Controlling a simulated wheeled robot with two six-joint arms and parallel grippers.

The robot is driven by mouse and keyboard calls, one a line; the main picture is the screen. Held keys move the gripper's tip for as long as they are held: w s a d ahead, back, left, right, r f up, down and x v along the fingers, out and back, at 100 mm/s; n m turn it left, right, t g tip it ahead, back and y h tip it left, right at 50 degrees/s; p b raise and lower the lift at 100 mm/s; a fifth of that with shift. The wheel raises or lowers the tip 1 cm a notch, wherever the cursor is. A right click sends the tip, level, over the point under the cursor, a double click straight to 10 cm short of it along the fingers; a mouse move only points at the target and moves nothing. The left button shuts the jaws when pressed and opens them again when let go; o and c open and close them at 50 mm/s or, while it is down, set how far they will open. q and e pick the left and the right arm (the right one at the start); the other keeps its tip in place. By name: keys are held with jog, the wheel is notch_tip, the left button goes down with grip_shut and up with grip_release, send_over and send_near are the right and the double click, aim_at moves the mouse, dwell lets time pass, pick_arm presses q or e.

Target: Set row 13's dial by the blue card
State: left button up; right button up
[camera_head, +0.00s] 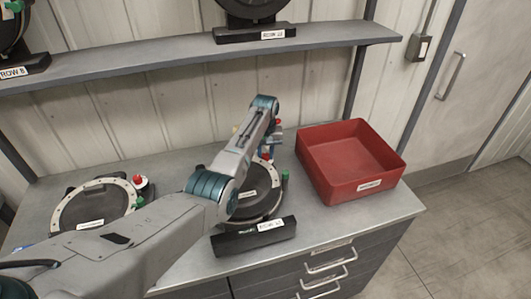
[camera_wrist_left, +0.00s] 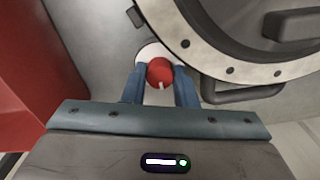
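My left arm reaches over the middle round seed meter on the bench, whose ring shows at its right side and whose black base (camera_head: 253,237) has a white label too small to read. My left gripper (camera_head: 266,152) is at the meter's far right edge. In the left wrist view, the blue fingers of the gripper (camera_wrist_left: 160,82) stand on both sides of a red dial knob (camera_wrist_left: 160,72) with a white pointer mark and appear to touch it. The knob sits on a white disc beside the meter's pale ring (camera_wrist_left: 215,62). I cannot make out a blue card. My right gripper is not in view.
A red bin (camera_head: 350,160) stands at the right of the bench. Another meter (camera_head: 95,203) with a red knob (camera_head: 139,180) lies at the left. A shelf (camera_head: 180,59) above carries more meters. Small red and yellow items show behind my gripper.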

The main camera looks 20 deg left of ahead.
pick_arm(q)
jog(key=c, duration=0.4)
jog(key=shift+r+m+p, duration=0.1)
jog(key=shift+m+p, duration=0.2)
jog(key=shift+m, duration=0.3)
jog(key=shift+m+p, duration=0.45)
jog(key=shift+m, duration=0.75)
jog(key=m+p, duration=0.1)
jog(key=m, duration=0.3)
jog(key=shift+w+m, duration=0.1)
jog(key=shift+m, duration=0.2)
jog(key=shift+m+p, duration=0.4)
jog(key=shift+m, duration=1.4)
